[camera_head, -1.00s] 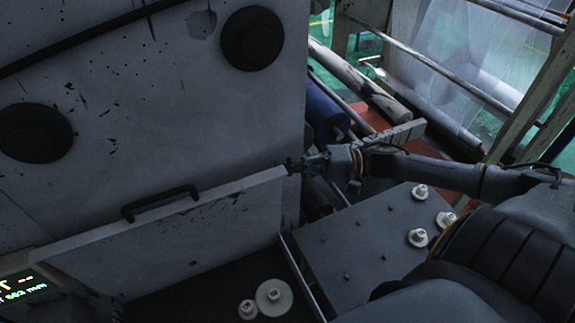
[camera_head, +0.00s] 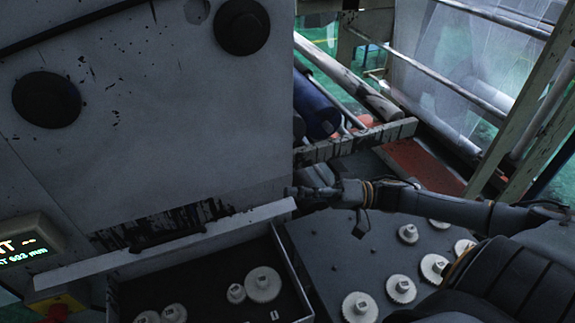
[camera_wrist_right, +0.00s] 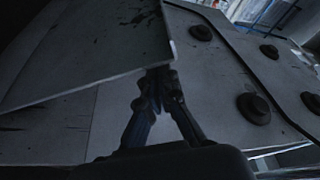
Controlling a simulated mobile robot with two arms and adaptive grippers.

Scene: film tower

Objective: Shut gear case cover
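The gear case cover (camera_head: 170,245) is a pale grey panel. In the head view it shows nearly edge-on above the dark gear case (camera_head: 290,270), which lies open below it with several pale gears inside. A dark handle (camera_head: 165,230) is just behind the cover's edge. My right gripper (camera_head: 300,196) is at the cover's right end. In the right wrist view the cover (camera_wrist_right: 90,50) slants in from the left, and the fingers of my right gripper (camera_wrist_right: 158,75) come together at its corner. They look shut, with no clear sign of a grip on the panel. My left gripper is not in view.
A grey machine wall (camera_head: 170,110) with black round knobs rises behind the cover. A dark plate (camera_head: 340,265) with several pale gears lies right of the case. A lit display (camera_head: 25,245) is at the left. Rollers and a frame (camera_head: 500,150) stand at the back right.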

